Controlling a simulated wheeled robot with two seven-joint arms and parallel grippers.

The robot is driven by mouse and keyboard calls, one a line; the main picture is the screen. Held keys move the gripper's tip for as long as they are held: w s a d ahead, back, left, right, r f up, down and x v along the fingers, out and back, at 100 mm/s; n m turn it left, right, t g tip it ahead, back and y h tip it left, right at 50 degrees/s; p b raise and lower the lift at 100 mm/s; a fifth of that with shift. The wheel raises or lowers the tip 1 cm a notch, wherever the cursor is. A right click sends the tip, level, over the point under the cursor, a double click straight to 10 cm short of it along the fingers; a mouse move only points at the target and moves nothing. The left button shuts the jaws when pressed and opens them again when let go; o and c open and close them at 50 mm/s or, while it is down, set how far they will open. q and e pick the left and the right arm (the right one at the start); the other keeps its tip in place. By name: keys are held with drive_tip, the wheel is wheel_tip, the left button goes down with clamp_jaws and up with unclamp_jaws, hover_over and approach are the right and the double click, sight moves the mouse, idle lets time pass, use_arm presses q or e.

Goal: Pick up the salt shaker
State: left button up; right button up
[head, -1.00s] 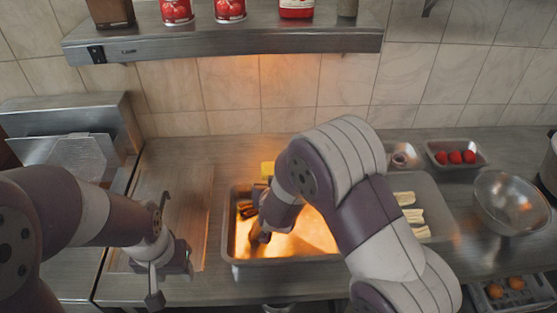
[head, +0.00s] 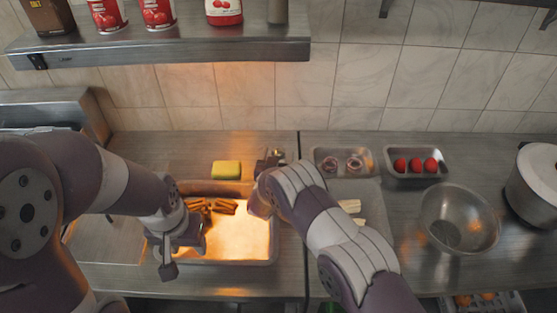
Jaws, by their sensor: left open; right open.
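I cannot make out the salt shaker for certain. A brown container (head: 48,14) with a label too small to read surely stands at the left end of the wall shelf, cut off by the top edge. A grey cylinder (head: 278,11) stands near the shelf's right end, also cut off. My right gripper (head: 268,160) is open and empty above the counter, just behind the glowing grill tray. My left gripper (head: 167,262) is open near the tray's front left corner, with nothing visible in it. Both grippers are well below the shelf.
The glowing tray (head: 272,240) holds brown sticks (head: 212,205). A yellow sponge-like block (head: 226,170) lies behind it. Red cans (head: 158,14) and a red-labelled jar (head: 224,12) share the shelf (head: 170,44). Small trays, a metal bowl (head: 460,218) and a pot (head: 535,185) stand at right.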

drive_tip(key=shift+w+d+f, duration=0.15)
drive_tip(key=shift+w, duration=0.1)
drive_tip(key=shift+s+a, duration=0.15)
drive_tip(key=shift+a, duration=0.05)
drive_tip(key=c, duration=1.3)
drive_tip(key=shift+d, duration=0.1)
drive_tip(key=shift+r+b, duration=0.4)
drive_tip(key=shift+r, duration=0.25)
wheel_tip(320, 180, up, 3)
drive_tip(key=shift+b, duration=0.7)
drive_tip(key=s+d+r, duration=0.1)
drive_tip(key=s+r, duration=0.1)
drive_tip(key=s, duration=0.1)
drive_tip(key=s+d+r+b, duration=0.1)
drive_tip(key=s+r, duration=0.1)
drive_tip(key=s, duration=0.2)
drive_tip(key=s+d+r+b, duration=0.1)
drive_tip(key=s+r, duration=0.2)
drive_tip(key=s, duration=0.1)
drive_tip(key=shift+d, duration=0.4)
drive_tip(key=o, duration=0.7)
drive_tip(key=c, duration=0.7)
